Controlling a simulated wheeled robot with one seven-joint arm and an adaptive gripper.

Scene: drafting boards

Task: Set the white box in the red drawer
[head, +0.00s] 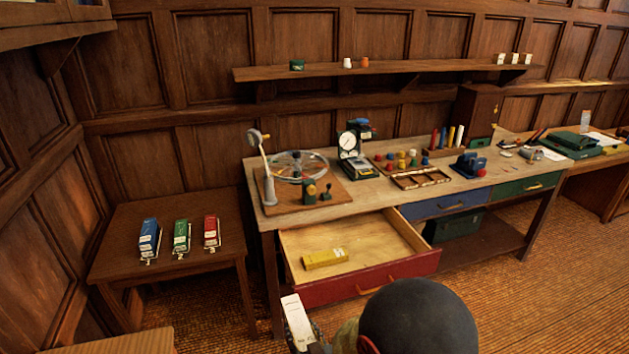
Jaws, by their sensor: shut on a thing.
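The white box (297,318) is at the bottom centre of the head view, upright and slightly tilted, in front of the red drawer's left part. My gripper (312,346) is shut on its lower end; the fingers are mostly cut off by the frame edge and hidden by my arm. The red drawer (385,279) is pulled open under the workbench's left side. A yellow box (325,259) lies inside it, towards the front left. The rest of the drawer floor is bare.
A blue drawer (443,204) and a green drawer (527,186) are shut. A low table (205,253) at left holds blue, green and red boxes. The workbench (365,199) carries a wheel device, a dial instrument and coloured pegs. A wall shelf (400,71) runs above.

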